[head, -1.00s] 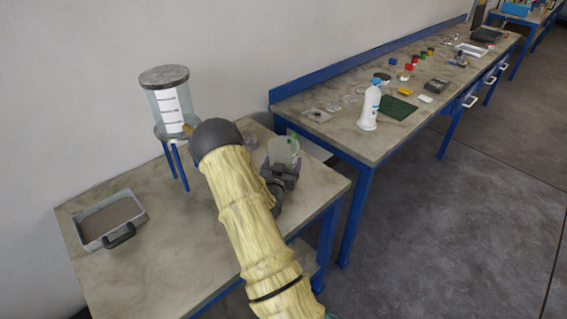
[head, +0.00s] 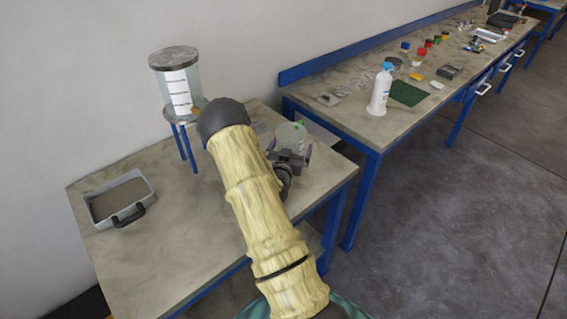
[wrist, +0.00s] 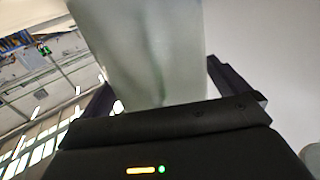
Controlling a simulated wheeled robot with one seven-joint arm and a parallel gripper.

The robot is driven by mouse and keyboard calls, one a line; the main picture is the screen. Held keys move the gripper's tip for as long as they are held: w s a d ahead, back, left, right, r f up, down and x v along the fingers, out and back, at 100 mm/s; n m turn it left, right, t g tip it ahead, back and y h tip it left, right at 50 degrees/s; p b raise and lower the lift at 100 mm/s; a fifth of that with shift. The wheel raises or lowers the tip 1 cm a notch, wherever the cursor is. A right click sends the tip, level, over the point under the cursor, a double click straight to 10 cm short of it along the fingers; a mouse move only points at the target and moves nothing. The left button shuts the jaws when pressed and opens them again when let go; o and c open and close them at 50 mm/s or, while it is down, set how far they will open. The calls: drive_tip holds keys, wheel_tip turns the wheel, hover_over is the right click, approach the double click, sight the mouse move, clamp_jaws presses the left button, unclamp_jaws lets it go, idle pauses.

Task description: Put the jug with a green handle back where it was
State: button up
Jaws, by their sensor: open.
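The jug with a green handle (head: 291,135) is a pale, translucent vessel near the right edge of the near table (head: 140,255). A bit of green shows at its upper right. It looks upright; my gripper hides its base in the head view, so contact with the table is hard to confirm. My gripper (head: 289,152) is open, with its fingers apart on either side of the jug. In the wrist view the jug (wrist: 150,45) fills the space between the spread fingers of my gripper (wrist: 168,92).
A clear tank with a grey lid (head: 174,57) stands on a blue-legged stand at the table's back. A grey tray with a black handle (head: 142,212) lies at left. A long bench (head: 345,125) holds a white bottle (head: 380,92) and small items. The table's front left is clear.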

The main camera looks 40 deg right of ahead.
drive_tip(key=b+v, duration=0.2)
drive_tip(key=v, duration=0.9)
drive_tip(key=shift+r+b, duration=0.2)
drive_tip(key=shift+b, duration=0.15)
drive_tip(key=shift+a, duration=0.15)
drive_tip(key=a+y, duration=0.2)
drive_tip(key=w+a+f+g+y, duration=0.1)
drive_tip(key=a+y, duration=0.1)
drive_tip(key=a, duration=0.1)
drive_tip(key=w+a+n+y, duration=0.1)
drive_tip(key=a+y, duration=0.1)
drive_tip(key=a, duration=0.1)
drive_tip(key=shift+f+g+y, duration=0.3)
drive_tip(key=shift+g, duration=0.1)
drive_tip(key=s+a+r+n+g+y, duration=0.3)
drive_tip(key=s+a+n, duration=0.1)
drive_tip(key=s+a, duration=0.3)
drive_tip(key=s+a+r+n+g+y, duration=0.3)
drive_tip(key=s+a+n+y, duration=0.1)
drive_tip(key=s+a, duration=0.4)
drive_tip(key=shift+a+r+n+g, duration=0.15)
drive_tip(key=shift+a+n+g, duration=0.15)
drive_tip(key=shift+a+n, duration=0.55)
